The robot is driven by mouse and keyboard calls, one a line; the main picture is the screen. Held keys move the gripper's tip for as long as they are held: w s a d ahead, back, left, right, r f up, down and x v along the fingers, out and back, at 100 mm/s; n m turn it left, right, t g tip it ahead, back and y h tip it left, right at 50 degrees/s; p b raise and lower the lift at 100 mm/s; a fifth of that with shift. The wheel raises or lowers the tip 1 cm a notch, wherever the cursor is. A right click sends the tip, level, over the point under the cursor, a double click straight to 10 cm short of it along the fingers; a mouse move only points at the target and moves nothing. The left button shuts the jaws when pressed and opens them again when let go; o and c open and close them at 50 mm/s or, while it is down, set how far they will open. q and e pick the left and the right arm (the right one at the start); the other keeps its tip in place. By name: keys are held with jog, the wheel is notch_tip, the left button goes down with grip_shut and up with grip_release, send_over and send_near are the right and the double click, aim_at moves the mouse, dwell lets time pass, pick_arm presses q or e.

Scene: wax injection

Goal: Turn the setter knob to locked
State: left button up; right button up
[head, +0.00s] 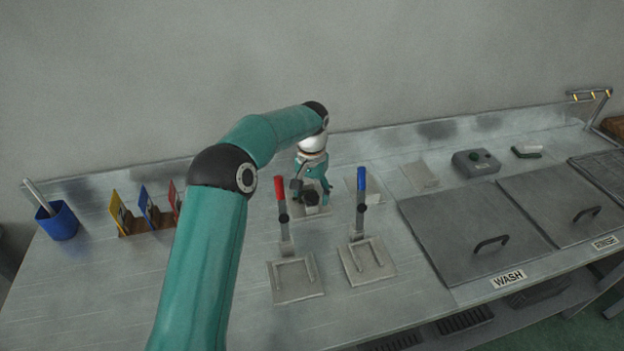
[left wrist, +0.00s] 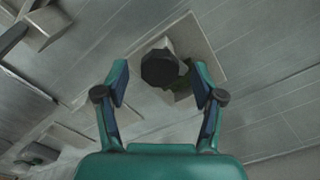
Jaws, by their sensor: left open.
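The setter knob shows in the left wrist view as a dark, many-sided knob (left wrist: 160,68) on a pale square plate (left wrist: 203,48). In the head view the dark knob (head: 311,198) is partly covered by my gripper. My left gripper (head: 312,186) is over the knob, pointing down. In the left wrist view my left gripper (left wrist: 159,76) is open, with one finger on each side of the knob and gaps between. A green patch, partly hidden, shows beside the knob. I cannot read the knob's setting. My right gripper is in neither view.
A red-handled lever (head: 281,205) and a blue-handled lever (head: 360,205) stand upright just in front, close to the gripper. Coloured plates (head: 150,212) and a blue cup (head: 58,222) are at left. The lidded wash tank (head: 470,240) and a grey box (head: 476,163) are at right.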

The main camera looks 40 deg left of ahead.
pick_arm(q)
notch_tip(320, 180, up, 11)
jog(key=shift+r, duration=0.2)
dwell(0.5)
jog(key=n+t+y+b, duration=0.3)
jog(key=n+y+b, duration=0.1)
jog(key=n+b, duration=0.5)
send_near(308, 203)
jog(key=shift+g, duration=0.3)
jog(key=w+a+f, duration=0.1)
jog(key=f, duration=0.1)
jog(key=w+a+f, duration=0.1)
jog(key=f, duration=0.2)
jog(key=w+a+f, duration=0.1)
jog(key=w+f, duration=0.1)
jog(key=shift+w+f, duration=0.1)
jog(key=shift+f, duration=0.15)
